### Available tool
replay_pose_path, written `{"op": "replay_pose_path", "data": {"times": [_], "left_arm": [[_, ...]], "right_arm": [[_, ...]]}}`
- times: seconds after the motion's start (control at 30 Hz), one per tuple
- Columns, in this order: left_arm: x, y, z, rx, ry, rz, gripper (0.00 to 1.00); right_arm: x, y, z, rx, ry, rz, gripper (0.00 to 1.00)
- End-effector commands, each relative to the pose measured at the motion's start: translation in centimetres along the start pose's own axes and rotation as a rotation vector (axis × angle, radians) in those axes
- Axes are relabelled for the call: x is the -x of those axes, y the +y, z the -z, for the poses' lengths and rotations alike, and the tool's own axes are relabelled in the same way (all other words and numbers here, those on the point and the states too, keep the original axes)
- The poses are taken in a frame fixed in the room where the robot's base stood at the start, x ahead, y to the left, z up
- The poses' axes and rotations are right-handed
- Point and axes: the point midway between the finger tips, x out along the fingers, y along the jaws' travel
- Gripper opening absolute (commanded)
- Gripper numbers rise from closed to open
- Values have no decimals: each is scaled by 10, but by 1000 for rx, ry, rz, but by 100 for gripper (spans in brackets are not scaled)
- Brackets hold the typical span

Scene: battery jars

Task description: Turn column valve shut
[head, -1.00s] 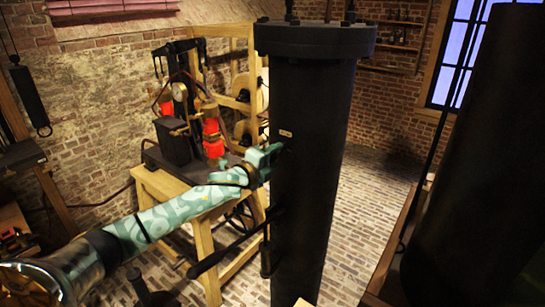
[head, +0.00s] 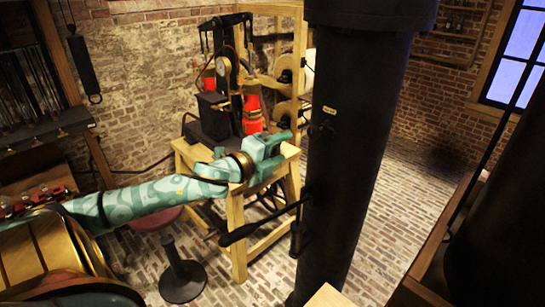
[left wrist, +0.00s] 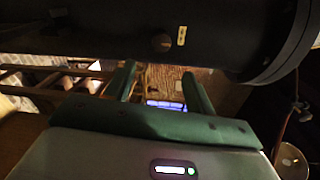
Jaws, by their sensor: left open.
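The black column (head: 352,150) stands upright right of centre in the head view, with a small pale label on it. A dark lever with a thick grip (head: 265,221), apparently the valve handle, sticks out from the column's lower left side, sloping down to the left. My left gripper (head: 276,150) is open and empty, left of the column and above the lever. In the left wrist view the open fingers (left wrist: 160,90) point toward the column (left wrist: 100,35), which crosses the top with a round knob (left wrist: 162,42) and the label. The lever is not clear there. My right gripper is not in view.
A wooden stand (head: 238,225) with a machine and red cylinders (head: 252,113) is behind my left arm. A black pedestal (head: 182,278) stands on the brick floor at lower left. A large dark cylinder (head: 500,230) is at the right. Open floor lies behind the column.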

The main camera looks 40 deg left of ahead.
Motion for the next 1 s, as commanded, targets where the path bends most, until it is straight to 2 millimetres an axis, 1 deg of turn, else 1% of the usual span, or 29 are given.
{"op": "replay_pose_path", "data": {"times": [0.1, 0.3, 0.87, 0.97, 1.0], "left_arm": [[13, 2, 0, 1, 0, -3, 55], [22, 1, 0, 1, 0, -1, 55], [23, 0, 0, 1, -1, -1, 55], [22, 1, 0, 56, 8, 1, 55], [19, 11, -10, 87, -8, -17, 55]], "right_arm": [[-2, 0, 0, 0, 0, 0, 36], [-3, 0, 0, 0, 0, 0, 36], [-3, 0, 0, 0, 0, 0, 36], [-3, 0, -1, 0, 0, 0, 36], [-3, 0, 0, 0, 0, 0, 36]]}}
